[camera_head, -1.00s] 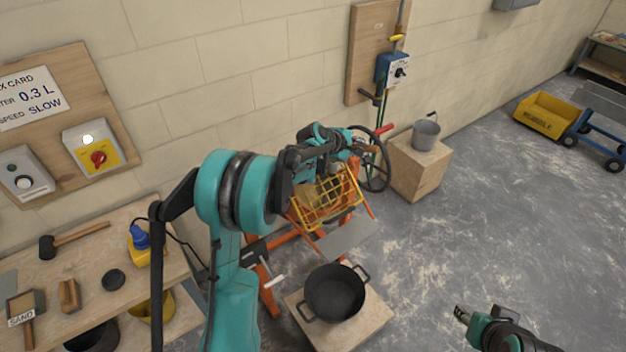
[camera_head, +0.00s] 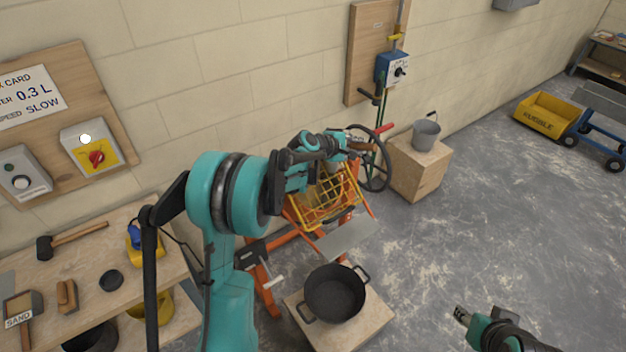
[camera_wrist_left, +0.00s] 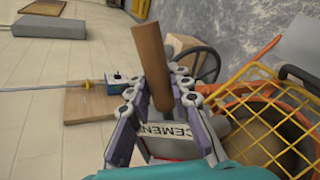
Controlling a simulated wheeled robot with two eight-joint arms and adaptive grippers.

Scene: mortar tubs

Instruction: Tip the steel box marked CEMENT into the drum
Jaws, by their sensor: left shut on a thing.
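My left gripper (camera_head: 352,146) is shut on the wooden handle of the steel box marked CEMENT. In the left wrist view the handle (camera_wrist_left: 151,62) sticks up between the fingers, and the box's CEMENT label (camera_wrist_left: 170,131) shows below them. The rest of the box is mostly hidden by the gripper. The drum (camera_wrist_left: 258,142) is to the right in the wrist view, behind a yellow wire guard (camera_wrist_left: 268,108); in the head view the guard (camera_head: 328,198) is just below my left gripper. My right gripper (camera_head: 462,314) is low at the right, away from the drum; its jaw opening is unclear.
A black handwheel (camera_head: 378,160) stands close beside my left gripper. A black pot (camera_head: 335,292) sits on a low board under the orange mixer frame. A grey bucket (camera_head: 426,134) stands on a wooden block. A workbench (camera_head: 85,265) with a SAND scoop is at left.

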